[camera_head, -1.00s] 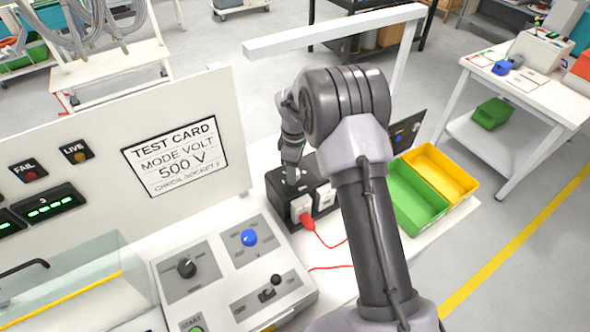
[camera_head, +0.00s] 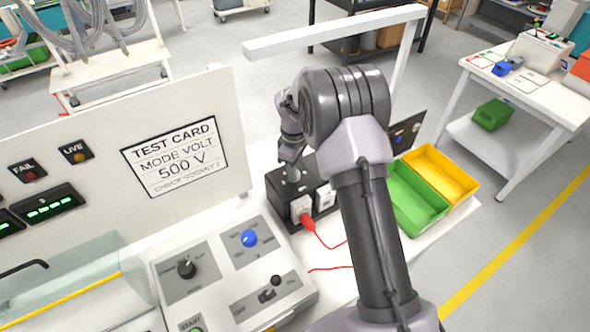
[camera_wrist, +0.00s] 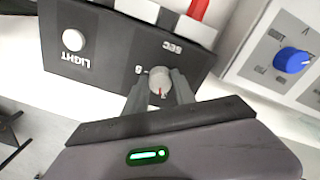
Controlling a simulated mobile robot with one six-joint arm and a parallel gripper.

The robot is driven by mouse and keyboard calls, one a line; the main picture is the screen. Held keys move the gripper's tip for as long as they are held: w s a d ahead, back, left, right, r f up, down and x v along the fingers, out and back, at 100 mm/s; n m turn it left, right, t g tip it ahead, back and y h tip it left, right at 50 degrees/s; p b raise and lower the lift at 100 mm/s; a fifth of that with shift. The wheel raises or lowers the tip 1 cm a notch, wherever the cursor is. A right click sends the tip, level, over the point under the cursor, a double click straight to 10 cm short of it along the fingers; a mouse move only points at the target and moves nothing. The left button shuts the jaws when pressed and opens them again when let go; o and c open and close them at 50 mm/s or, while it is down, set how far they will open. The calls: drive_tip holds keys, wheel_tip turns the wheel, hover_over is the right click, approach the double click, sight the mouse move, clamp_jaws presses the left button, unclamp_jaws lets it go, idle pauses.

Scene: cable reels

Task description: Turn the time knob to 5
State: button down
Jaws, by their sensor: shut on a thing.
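The time knob (camera_wrist: 160,80) is a round grey knob with a red mark, on the dark box (camera_wrist: 110,50), beside the upside-down label SEC. A printed figure that looks like 5 is just left of it. The red mark points down in the wrist view, not at that figure. My gripper (camera_wrist: 160,88) has one finger on each side of the knob and is shut on it. In the head view my gripper (camera_head: 292,172) reaches down onto the top of the same dark box (camera_head: 279,187), and the knob is hidden there.
A white LIGHT button (camera_wrist: 73,40) is on the same box. A red plug (camera_head: 307,221) and cable leave its front. The control panel with a blue knob (camera_head: 249,238) stands to the left. Green (camera_head: 414,197) and yellow (camera_head: 441,172) bins are to the right.

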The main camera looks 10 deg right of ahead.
drive_tip(key=m+b, duration=0.1)
drive_tip(key=m, duration=0.4)
drive_tip(key=m+b, duration=0.1)
drive_tip(key=m, duration=0.4)
drive_tip(key=shift+a+m, duration=0.15)
drive_tip(key=shift+m, duration=0.25)
drive_tip(key=m+b, duration=0.1)
drive_tip(key=m, duration=0.4)
drive_tip(key=shift+m+g, duration=0.3)
drive_tip(key=m+b, duration=0.1)
drive_tip(key=m, duration=0.4)
drive_tip(key=shift+w, duration=0.15)
drive_tip(key=shift+a+r+m+b, duration=0.1)
drive_tip(key=shift+m+b, duration=0.2)
drive_tip(key=shift+m, duration=0.1)
drive_tip(key=c, duration=1)
unclamp_jaws()
drive_tip(key=shift+c, duration=0.2)
